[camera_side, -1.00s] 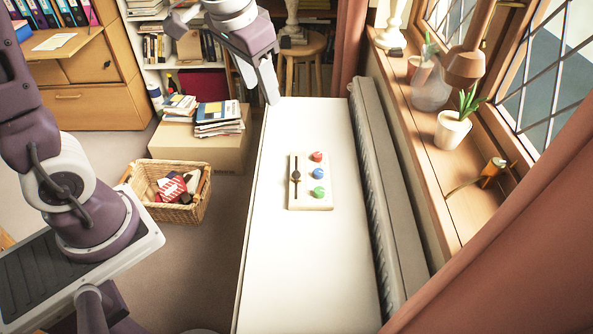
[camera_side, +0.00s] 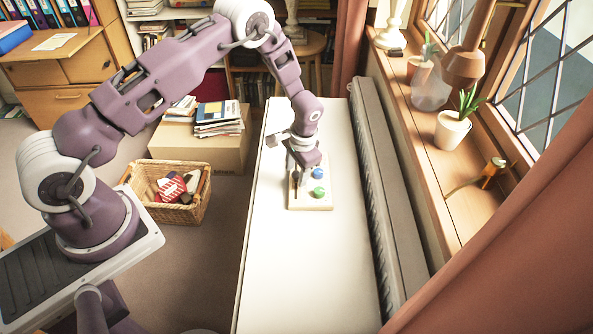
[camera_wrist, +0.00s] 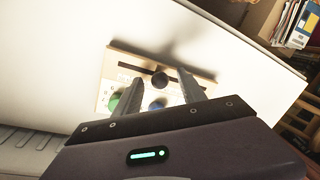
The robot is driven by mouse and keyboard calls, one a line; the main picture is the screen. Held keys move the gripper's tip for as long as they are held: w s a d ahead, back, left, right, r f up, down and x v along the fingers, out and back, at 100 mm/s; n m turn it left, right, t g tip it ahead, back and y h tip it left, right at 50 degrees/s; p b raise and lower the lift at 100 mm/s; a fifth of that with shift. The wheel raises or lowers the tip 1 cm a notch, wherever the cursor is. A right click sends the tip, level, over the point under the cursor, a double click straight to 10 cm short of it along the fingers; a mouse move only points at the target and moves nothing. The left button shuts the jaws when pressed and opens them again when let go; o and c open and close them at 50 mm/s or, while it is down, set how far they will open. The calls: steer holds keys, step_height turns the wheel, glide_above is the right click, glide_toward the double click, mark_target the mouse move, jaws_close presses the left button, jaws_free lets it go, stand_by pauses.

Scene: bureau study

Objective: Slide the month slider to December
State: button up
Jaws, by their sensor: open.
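The pale slider board (camera_side: 325,204) lies on the white table, with a blue knob (camera_side: 318,174) and a green knob (camera_side: 319,191) on its right side. In the wrist view the round black slider knob (camera_wrist: 160,81) shows between the tips of my open gripper (camera_wrist: 161,77). The wrist view does not show whether the fingers touch it. Month marks are too small to read.
The white table (camera_side: 290,270) is clear around the board. A grey ribbed radiator (camera_side: 375,200) runs along its right edge, below a window sill with a potted plant (camera_side: 453,130). A wicker basket (camera_side: 180,218) and a box with books (camera_side: 200,152) stand on the left.

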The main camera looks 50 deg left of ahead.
jaws_close()
stand_by(1.4)
